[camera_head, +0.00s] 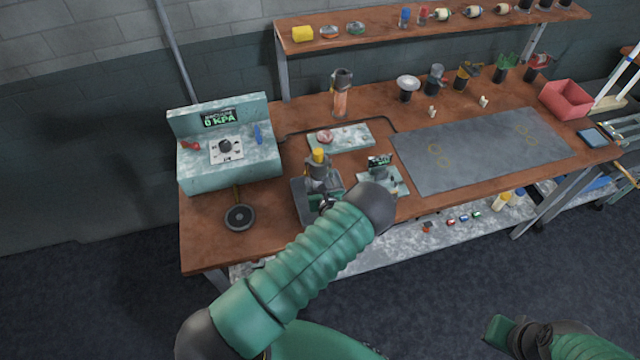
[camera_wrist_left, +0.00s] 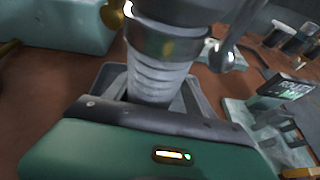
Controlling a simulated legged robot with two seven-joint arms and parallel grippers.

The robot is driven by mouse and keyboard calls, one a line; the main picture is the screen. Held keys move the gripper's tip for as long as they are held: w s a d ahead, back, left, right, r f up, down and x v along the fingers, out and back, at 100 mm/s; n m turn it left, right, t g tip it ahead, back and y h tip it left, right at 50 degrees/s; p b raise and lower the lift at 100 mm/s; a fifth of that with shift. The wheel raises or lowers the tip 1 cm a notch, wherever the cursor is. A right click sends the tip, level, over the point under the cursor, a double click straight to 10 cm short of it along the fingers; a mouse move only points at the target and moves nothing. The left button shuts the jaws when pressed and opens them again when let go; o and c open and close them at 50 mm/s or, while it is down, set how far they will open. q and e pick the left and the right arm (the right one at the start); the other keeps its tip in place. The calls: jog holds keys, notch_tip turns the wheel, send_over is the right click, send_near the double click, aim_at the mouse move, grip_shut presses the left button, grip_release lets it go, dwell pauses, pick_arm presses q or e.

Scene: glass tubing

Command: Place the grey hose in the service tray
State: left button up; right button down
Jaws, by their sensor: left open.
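A grey ribbed tube (camera_wrist_left: 152,82), which looks like the grey hose, stands upright under a metal collar (camera_wrist_left: 165,42) in the left wrist view. It is directly in front of my left gripper; contact cannot be told. In the head view this spot is a grey fixture (camera_head: 318,172) with a yellow top, standing in a dark grey tray (camera_head: 301,205). My left gripper (camera_head: 328,204) is open beside it, mostly hidden by my forearm. I cannot tell which tray is the service tray. My right gripper (camera_head: 497,330) is low at the right, away from the bench.
A pressure console (camera_head: 205,170) reading 0 KPA stands left. A pale plate (camera_head: 352,136) lies behind the fixture, and a small display stand (camera_head: 384,178) is to its right. A grey mat (camera_head: 470,150) is mostly clear. A red bin (camera_head: 567,100) stands far right.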

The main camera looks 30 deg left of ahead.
pick_arm(q)
jog(key=v, duration=0.4)
jog(key=b+v, duration=0.1)
jog(key=v, duration=0.7)
jog(key=shift+s+a+r+b, duration=0.2)
jog(key=shift+a+b, duration=0.1)
jog(key=shift+a, duration=0.15)
jog(key=s+r+n+g+h, duration=0.1)
jog(key=s+r+n+g, duration=0.2)
jog(key=s+n+g, duration=0.35)
jog(key=s+r+n+g+h, duration=0.1)
jog(key=s+r+n+g, duration=0.2)
jog(key=s+n, duration=0.6)
jog(key=s+d+r+n+t+h+b, duration=0.1)
jog(key=d+r+n+t+h+b, duration=0.1)
jog(key=d+n+h, duration=0.5)
jog(key=d+r+n+b, duration=0.1)
jog(key=d+n, duration=0.2)
jog(key=n, duration=0.1)
jog(key=shift+d+r+t+b, duration=0.15)
jog(key=shift+d+t+b, duration=0.1)
jog(key=shift+t+b, duration=0.15)
jog(key=shift+a+n, duration=0.1)
jog(key=shift+n, duration=0.15)
jog(key=shift+d, duration=0.2)
